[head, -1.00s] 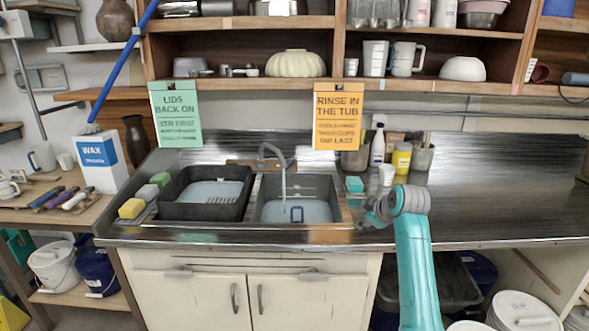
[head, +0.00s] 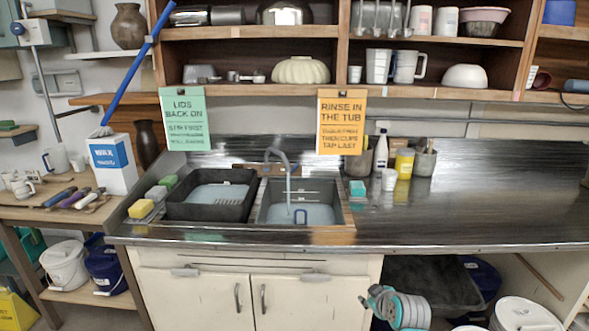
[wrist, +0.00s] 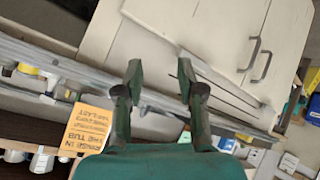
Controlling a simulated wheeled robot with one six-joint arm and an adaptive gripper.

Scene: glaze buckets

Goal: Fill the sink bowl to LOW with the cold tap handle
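The sink bowl (head: 345,200) is the right-hand basin in the counter. Bluish water lies in it, and pale level marks show on its back wall; their lettering is too small to read. The grey tap (head: 277,152) arches over the bowl. A pale vertical line drops from it to the water; I cannot tell whether it is running water or part of the spout. The cold tap handle is too small to make out. My gripper (head: 372,299) is low in front of the counter, right of the white cupboard doors. In the wrist view my gripper (wrist: 160,70) is open and empty.
A teal block (head: 357,189), a white cup (head: 389,179) and bottles stand right of the bowl. The counter (head: 490,195) farther right is clear. Lidded buckets stand below.

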